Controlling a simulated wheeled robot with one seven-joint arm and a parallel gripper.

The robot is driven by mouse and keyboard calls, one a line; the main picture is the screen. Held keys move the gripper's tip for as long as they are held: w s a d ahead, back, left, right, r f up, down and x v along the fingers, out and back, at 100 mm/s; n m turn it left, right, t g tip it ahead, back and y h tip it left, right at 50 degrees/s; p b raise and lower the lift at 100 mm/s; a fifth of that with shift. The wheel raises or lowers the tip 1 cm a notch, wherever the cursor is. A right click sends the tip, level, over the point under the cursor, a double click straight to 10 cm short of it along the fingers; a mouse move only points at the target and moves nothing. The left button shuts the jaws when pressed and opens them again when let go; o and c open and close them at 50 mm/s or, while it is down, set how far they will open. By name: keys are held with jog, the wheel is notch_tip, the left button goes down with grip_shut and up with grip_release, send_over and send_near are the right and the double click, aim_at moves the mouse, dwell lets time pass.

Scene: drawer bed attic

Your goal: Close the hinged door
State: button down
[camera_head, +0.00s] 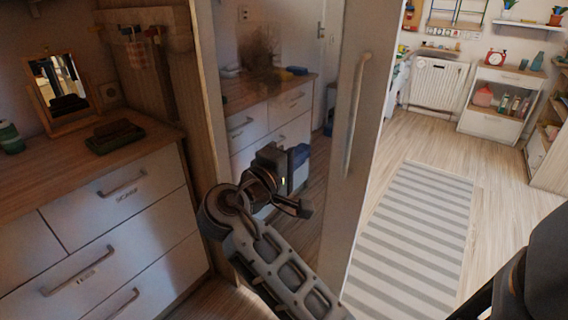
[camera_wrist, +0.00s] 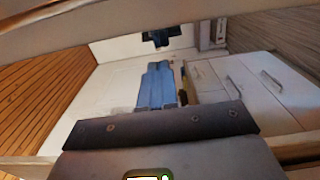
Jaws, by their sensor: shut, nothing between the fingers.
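The hinged door (camera_head: 345,215) is a tall panel with a pale frame, a long vertical handle (camera_head: 353,115) and a mirror-like face. It stands at an angle in the middle of the head view, with a dresser and room showing in its glassy part. My gripper (camera_head: 292,170) is in front of this face, left of the handle, and is shut and empty. Whether it touches the door I cannot tell. My arm hides the lower part of the door. In the wrist view my gripper's dark body (camera_wrist: 160,125) fills the bottom, and its fingertips are not clear.
A dresser (camera_head: 120,215) with a small mirror (camera_head: 60,88) and a dark green tray (camera_head: 115,136) stands close on the left. A striped rug (camera_head: 415,235) lies on open floor to the right. A white radiator (camera_head: 440,82) and shelf unit (camera_head: 500,100) stand at the back.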

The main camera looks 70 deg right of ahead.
aim_at(317, 140)
jog(key=shift+x, duration=2.1)
jog(key=shift+d, duration=0.1)
